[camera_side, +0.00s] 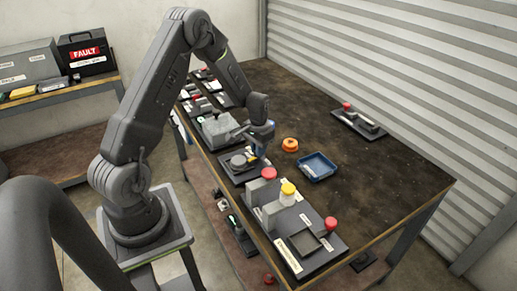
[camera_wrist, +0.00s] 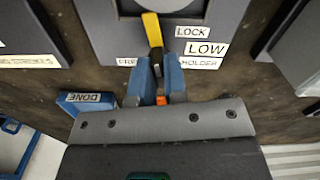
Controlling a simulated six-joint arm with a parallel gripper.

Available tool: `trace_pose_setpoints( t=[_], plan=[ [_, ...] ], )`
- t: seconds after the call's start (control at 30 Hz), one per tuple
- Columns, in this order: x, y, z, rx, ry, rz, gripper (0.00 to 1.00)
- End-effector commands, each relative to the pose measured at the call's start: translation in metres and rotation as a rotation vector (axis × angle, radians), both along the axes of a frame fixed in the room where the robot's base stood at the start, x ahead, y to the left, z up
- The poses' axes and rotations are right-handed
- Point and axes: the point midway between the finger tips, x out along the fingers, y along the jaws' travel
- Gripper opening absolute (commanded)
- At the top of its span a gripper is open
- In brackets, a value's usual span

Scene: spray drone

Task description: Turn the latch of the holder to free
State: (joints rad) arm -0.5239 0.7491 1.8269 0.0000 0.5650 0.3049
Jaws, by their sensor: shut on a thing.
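The holder is a dark grey block with a round pale part in the wrist view (camera_wrist: 98,30). In the side view the holder (camera_side: 236,168) sits near the table's front edge. Its latch (camera_wrist: 151,27) is a yellow lever with a dark end, pointing down the picture between the LOCK label (camera_wrist: 193,32) and a partly hidden label beginning "FR" (camera_wrist: 126,62). My gripper (camera_wrist: 158,66) has its blue fingers on either side of the latch's dark end, shut on it. In the side view my gripper (camera_side: 262,140) is low over the holder's right side, hiding part of it.
A blue tray (camera_side: 318,167) labelled DONE in the wrist view (camera_wrist: 85,100) and an orange ring (camera_side: 290,145) are right of my gripper. A grey fixture with red and yellow knobs (camera_side: 287,194) stands in front; a grey block (camera_side: 217,131) is behind.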

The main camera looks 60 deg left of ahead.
Motion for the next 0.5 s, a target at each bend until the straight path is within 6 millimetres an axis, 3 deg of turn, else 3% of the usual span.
trace_pose_setpoints(
  t=[0.5],
  plan=[
    [-0.0004,-0.0001,-0.0001,-0.001,0.002,0.489,0.0]
  ],
)
